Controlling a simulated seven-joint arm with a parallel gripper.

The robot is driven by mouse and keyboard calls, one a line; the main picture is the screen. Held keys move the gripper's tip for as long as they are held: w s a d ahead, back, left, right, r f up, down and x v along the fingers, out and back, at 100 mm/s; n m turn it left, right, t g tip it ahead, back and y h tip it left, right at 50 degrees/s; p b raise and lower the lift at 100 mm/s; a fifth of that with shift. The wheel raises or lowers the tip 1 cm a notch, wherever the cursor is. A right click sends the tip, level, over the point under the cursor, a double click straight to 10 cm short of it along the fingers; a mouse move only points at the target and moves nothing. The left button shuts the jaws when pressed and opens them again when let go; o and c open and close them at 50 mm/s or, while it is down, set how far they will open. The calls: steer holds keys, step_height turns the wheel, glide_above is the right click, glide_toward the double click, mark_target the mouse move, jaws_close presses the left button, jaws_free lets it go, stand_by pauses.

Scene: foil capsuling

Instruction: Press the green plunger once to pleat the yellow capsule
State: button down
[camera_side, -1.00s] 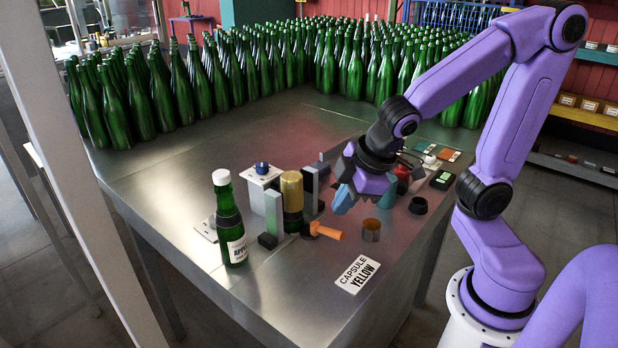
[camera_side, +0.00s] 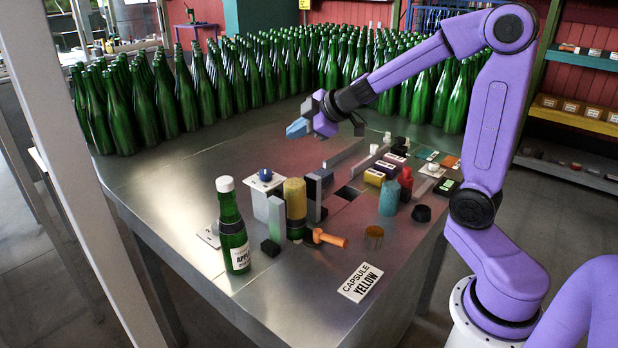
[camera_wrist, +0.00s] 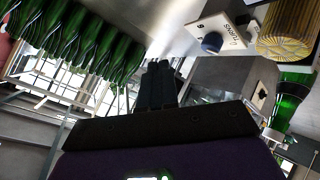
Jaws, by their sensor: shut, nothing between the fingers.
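My gripper (camera_side: 298,128) is shut and empty, raised above the back middle of the table; its closed fingers also show in the wrist view (camera_wrist: 157,82). The yellow capsule (camera_side: 295,190) sits over the neck of a dark bottle between grey upright plates. The wrist view shows a yellow ribbed cylinder (camera_wrist: 285,32) at its upper right. A teal plunger-like piece (camera_side: 388,199) and a red one (camera_side: 405,180) stand together at the right, well apart from my gripper. I cannot make out a clearly green plunger.
A white box with a blue knob (camera_side: 265,174) stands left of the capsule. A labelled green bottle (camera_side: 233,235) stands front left. An orange handle (camera_side: 329,238), an amber cup (camera_side: 374,238) and a "CAPSULE YELLOW" sign (camera_side: 360,283) lie in front. Many green bottles (camera_side: 200,90) fill the back.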

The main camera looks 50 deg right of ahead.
steer(key=shift+n+g, duration=0.3)
steer(key=shift+g, duration=0.4)
steer(key=shift+s+d+f, duration=0.1)
steer(key=shift+d+f, duration=0.2)
steer(key=shift+d, duration=0.55)
steer(key=shift+d+f, duration=0.35)
steer(key=shift+d, duration=0.55)
steer(key=shift+s+d+f, duration=0.1)
steer(key=shift+d+f, duration=0.2)
steer(key=shift+d, duration=0.55)
steer(key=shift+f, duration=0.1)
steer(key=shift+f, duration=4.35)
steer(key=shift+f, duration=0.1)
steer(key=shift+f, duration=0.3)
